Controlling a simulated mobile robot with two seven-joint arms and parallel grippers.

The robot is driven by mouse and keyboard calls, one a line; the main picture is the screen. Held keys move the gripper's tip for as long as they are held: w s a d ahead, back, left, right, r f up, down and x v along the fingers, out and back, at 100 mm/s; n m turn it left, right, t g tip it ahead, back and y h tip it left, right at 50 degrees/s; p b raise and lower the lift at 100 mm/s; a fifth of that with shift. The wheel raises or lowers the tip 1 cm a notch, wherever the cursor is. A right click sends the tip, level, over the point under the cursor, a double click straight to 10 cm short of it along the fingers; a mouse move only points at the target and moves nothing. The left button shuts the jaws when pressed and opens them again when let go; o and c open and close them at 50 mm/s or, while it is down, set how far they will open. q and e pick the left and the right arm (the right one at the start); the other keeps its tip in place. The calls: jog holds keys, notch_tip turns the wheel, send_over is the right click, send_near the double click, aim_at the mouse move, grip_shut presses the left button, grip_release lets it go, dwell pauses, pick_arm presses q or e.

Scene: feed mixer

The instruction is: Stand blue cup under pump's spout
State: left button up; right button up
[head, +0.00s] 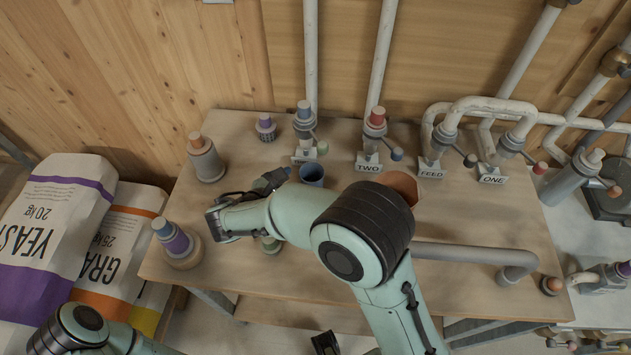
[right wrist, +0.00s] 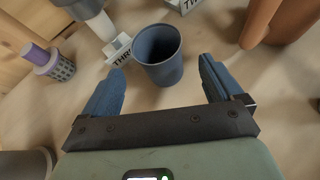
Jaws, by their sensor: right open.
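The blue cup (head: 312,174) stands upright on the wooden table, near the THREE label; it also shows in the right wrist view (right wrist: 158,55), open end up. My right gripper (head: 277,181) is open just left of the cup in the head view. In the right wrist view the open jaws (right wrist: 160,82) show blue fingers spread apart, with the cup just beyond their tips, roughly between them. I cannot tell which fixture is the pump; its spout is not clearly seen. A dark piece (head: 325,343) at the bottom edge may be my left gripper; its jaws are unclear.
Valves stand behind the cup by plates TWO (head: 368,162), FEED (head: 431,173) and ONE (head: 491,180). An orange-brown vessel (head: 402,186) is partly hidden by my right arm. A thick grey pipe (head: 460,254) crosses the right front. A purple-banded bottle (head: 175,240) stands at left.

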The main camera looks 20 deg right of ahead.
aim_at(315, 176)
jog(key=shift+w+d+r+n+t+h, duration=0.15)
jog(key=shift+w+n+t+h, duration=0.1)
jog(key=shift+n+t+h, duration=0.35)
jog(key=x, duration=0.4)
jog(key=f+x, duration=0.1)
jog(key=x, duration=0.2)
jog(key=shift+s, duration=0.35)
jog(key=shift+c, duration=0.2)
jog(key=c, duration=1.1)
jog(key=shift+r, duration=0.1)
